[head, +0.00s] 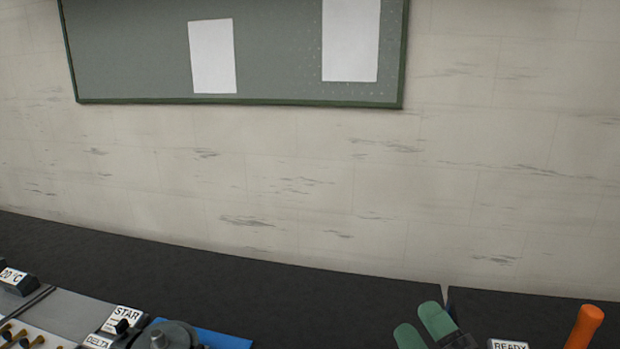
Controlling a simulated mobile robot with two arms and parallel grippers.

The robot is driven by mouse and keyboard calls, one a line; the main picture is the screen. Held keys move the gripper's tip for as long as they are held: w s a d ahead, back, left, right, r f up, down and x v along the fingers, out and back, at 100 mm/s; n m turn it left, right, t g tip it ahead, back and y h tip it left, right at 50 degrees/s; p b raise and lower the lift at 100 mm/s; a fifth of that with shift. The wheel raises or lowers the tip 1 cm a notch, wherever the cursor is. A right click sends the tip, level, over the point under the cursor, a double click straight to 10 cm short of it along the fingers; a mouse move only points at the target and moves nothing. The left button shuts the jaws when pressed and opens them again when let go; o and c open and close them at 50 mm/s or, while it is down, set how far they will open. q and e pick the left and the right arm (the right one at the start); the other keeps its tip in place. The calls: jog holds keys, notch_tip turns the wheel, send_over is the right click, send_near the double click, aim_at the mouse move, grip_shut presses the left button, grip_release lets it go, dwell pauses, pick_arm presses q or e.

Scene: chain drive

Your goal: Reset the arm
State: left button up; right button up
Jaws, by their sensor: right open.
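My right gripper (425,323) shows at the bottom edge, right of the middle, with two green fingertips. It is open, with a narrow space between the fingertips, and I see nothing held there. Most of my right arm is below the frame. My left gripper is not in view.
A dark bench top (270,290) runs along the pale wall. At the lower left are labelled blocks, a grey round part (165,337) and a blue sheet (215,339). At the lower right are a READY label (507,344) and an orange handle (585,325). The bench middle is clear.

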jog(key=s+d+f+m+g+h, duration=0.35)
jog(key=f+m+h, duration=0.25)
jog(key=f+m, duration=0.25)
jog(key=s+d+f+m+g+h, duration=0.3)
jog(key=f+m+g+h, duration=0.15)
jog(key=f+m, duration=0.35)
jog(key=s+a+f+m+g, duration=0.25)
jog(key=s+f+g, duration=0.75)
jog(key=s, duration=0.5)
jog(key=s+a+f+b+x, duration=0.1)
jog(key=s+b+x, duration=0.25)
jog(key=x, duration=0.85)
jog(key=s+b+x, duration=0.2)
jog(key=b+x, duration=0.2)
jog(key=x, duration=0.8)
jog(key=s+a+f+b+x, duration=0.15)
jog(key=b+x, duration=0.25)
jog(key=x, duration=0.8)
jog(key=s+d+f+b, duration=0.2)
jog(key=s+f+b, duration=0.2)
jog(key=s+f, duration=0.4)
jog(key=s+d+f+g+b, duration=0.1)
jog(key=s+d+f+b, duration=0.1)
jog(key=s+f+b, duration=0.3)
jog(key=s+f, duration=0.4)
jog(key=f, duration=0.7)
jog(key=shift+d+f, duration=0.2)
